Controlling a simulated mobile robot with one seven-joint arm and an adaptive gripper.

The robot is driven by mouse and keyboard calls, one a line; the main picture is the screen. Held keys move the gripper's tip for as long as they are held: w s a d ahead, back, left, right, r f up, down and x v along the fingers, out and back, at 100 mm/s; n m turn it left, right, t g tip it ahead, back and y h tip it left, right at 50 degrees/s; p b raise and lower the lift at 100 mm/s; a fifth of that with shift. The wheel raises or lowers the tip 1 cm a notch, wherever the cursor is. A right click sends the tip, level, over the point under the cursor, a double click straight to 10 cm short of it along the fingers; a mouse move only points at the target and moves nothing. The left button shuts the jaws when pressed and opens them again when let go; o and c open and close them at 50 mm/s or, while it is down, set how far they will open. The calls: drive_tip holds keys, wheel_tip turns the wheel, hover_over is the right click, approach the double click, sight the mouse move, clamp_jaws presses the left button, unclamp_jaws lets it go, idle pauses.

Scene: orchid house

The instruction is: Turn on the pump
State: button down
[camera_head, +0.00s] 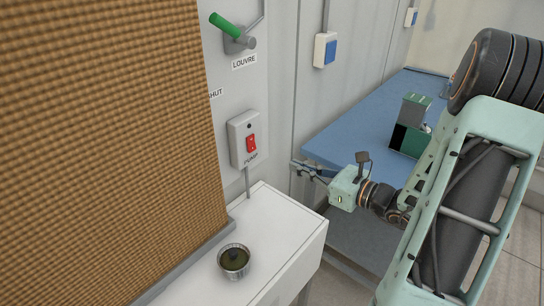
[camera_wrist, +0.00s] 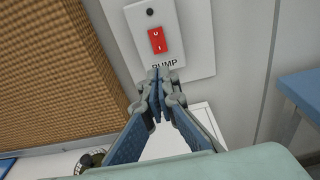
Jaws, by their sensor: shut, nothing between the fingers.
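The pump switch is a red rocker (camera_head: 251,143) on a pale wall box (camera_head: 237,134) labelled PUMP. The rocker also shows in the wrist view (camera_wrist: 157,40), with the marks 0 and I on it; which side is pressed in, I cannot tell. My gripper (camera_head: 296,168) is to the right of the box in the head view, apart from it. In the wrist view my gripper's fingertips (camera_wrist: 156,80) are together and empty, pointing toward the wall just below the rocker and over the label's lower edge.
A white cabinet (camera_head: 285,232) stands below the box, with a small dark-filled pot (camera_head: 233,262) on it. A brown corrugated pad (camera_head: 100,150) fills the left. A green louvre lever (camera_head: 225,25) is above. A blue bench (camera_head: 345,125) stands behind my arm.

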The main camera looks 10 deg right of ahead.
sight(253, 150)
drive_tip(key=p+x, duration=0.1)
drive_tip(key=x, duration=1.2)
drive_tip(key=shift+w+a, duration=0.25)
drive_tip(key=shift+w, duration=0.05)
drive_tip(key=shift+w+a+f+b, duration=0.2)
drive_tip(key=shift+w+f+b, duration=0.1)
drive_tip(key=shift+b, duration=0.25)
drive_tip(key=shift+r, duration=0.15)
drive_tip(key=shift+d, duration=0.1)
